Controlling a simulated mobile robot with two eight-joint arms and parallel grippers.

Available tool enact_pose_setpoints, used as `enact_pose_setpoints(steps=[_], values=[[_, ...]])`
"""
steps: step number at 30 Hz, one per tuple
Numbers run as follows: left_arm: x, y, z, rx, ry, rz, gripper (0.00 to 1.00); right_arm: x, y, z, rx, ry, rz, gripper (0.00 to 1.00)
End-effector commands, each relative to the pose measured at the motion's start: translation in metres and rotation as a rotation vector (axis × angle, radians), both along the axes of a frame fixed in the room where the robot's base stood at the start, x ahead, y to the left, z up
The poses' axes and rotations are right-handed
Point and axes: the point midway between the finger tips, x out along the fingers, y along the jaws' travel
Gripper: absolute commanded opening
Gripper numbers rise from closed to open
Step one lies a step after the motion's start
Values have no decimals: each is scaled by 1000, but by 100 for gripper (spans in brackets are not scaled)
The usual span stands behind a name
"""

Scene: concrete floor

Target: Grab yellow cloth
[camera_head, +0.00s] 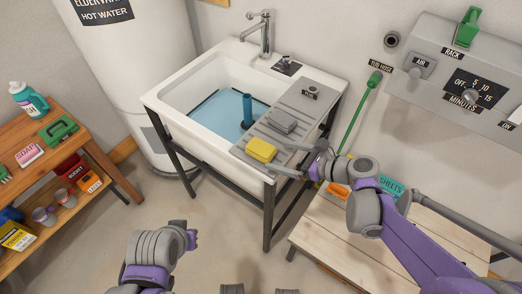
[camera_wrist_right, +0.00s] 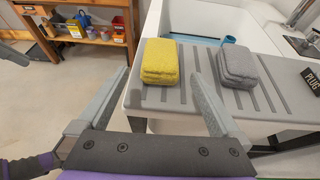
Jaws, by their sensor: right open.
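The folded yellow cloth (camera_head: 261,150) lies on the grey ribbed drainboard of the white sink, at its near edge. It also shows in the right wrist view (camera_wrist_right: 160,62), between the lines of the two fingers. My right gripper (camera_head: 281,157) is open and empty, just right of the cloth in the head view, its fingers pointing at it. Whether the fingers are level with the cloth is hard to tell. My left gripper (camera_head: 190,236) is low in the head view, far from the cloth; its jaws do not show clearly.
A folded grey cloth (camera_head: 282,121) lies close beside the yellow one. The sink basin (camera_head: 196,88) holds water and a blue cylinder (camera_head: 247,110). A wooden bench (camera_head: 335,235) stands under my right arm. A wooden shelf (camera_head: 85,150) with bottles and boxes stands left.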

Motion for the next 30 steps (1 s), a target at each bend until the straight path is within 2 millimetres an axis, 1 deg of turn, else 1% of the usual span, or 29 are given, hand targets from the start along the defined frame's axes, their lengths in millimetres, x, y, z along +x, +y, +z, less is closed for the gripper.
enact_pose_setpoints(steps=[1, 8, 12, 16, 19, 25, 29, 30], values=[[0, 0, 0, 0, 0, 0, 0, 3, 6, -3, 0, 0, 2, 100], [0, 0, -1, 0, 0, 0, 0, 13, 20, -9, -2, -1, 2, 100], [0, 0, 0, 0, 0, 0, 0, 24, 38, -17, -2, -2, 4, 100], [0, 0, 0, 0, 0, 0, 0, 32, 49, -23, -4, -2, 2, 100], [0, 0, 0, 0, 0, 0, 0, 35, 53, -25, -4, -2, 1, 100], [0, 0, 0, 0, 0, 0, 0, 35, 53, -25, -4, -2, -1, 100], [0, 0, 0, 0, 0, 0, 0, 35, 53, -25, -3, -1, 0, 77], [0, 0, 0, 0, 0, 0, 0, 35, 52, -25, -3, -1, 0, 69]])
